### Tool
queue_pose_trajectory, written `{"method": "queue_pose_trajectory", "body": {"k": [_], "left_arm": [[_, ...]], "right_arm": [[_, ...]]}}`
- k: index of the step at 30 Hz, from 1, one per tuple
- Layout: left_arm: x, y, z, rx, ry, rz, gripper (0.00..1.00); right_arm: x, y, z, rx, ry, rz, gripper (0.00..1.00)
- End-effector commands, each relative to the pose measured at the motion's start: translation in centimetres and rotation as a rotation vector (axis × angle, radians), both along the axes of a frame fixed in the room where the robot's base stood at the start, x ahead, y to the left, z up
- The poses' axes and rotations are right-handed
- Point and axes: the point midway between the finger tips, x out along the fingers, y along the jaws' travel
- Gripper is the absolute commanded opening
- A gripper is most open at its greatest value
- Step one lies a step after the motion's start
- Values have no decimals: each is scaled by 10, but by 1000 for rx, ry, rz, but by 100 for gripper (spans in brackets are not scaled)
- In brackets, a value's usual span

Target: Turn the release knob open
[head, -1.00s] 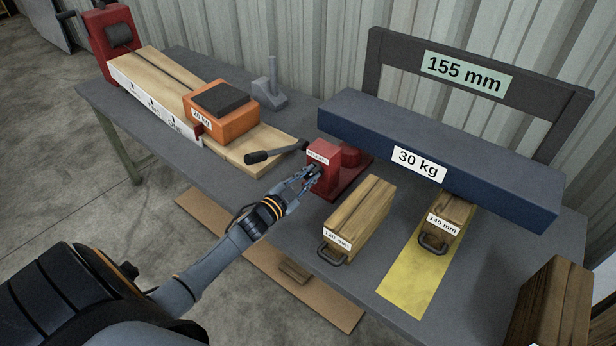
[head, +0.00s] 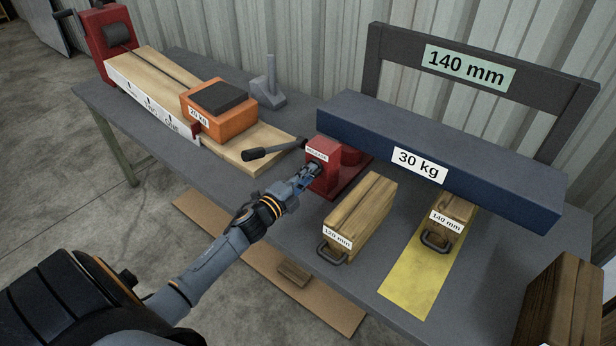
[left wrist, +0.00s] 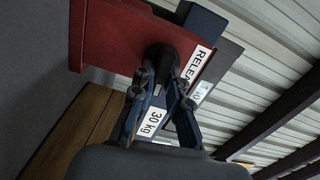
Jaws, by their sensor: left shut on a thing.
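The red release unit (head: 322,178) stands on the bench, with its RELEASE label on top and a black lever beside it. Its dark knob (left wrist: 160,58) sticks out of the red face in the left wrist view. My left gripper (head: 312,170) is at that face, shut on the knob; its fingertips (left wrist: 160,78) lie on either side of the knob in the left wrist view. The blue 30 kg beam (head: 480,180) lies over the 140 mm wooden block (head: 455,210). The gauge sign (head: 466,66) reads 140 mm. My right gripper is out of view.
The 120 mm wooden block (head: 362,215) stands just right of the release unit. A yellow strip (head: 415,280) runs to the bench's front edge. An orange 20 kg weight (head: 235,120) sits on boards at left. Another wooden block (head: 560,305) is at lower right.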

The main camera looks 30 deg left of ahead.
Motion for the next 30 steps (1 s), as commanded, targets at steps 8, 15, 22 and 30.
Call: {"method": "queue_pose_trajectory", "body": {"k": [8,15,22,30], "left_arm": [[0,0,-2,87,-6,-1,0],[0,0,-2,105,-6,-1,0],[0,0,-2,106,-6,-1,0],[0,0,-1,104,-6,-1,38]], "right_arm": [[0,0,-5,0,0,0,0],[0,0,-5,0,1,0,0],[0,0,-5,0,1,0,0],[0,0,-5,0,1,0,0]]}}
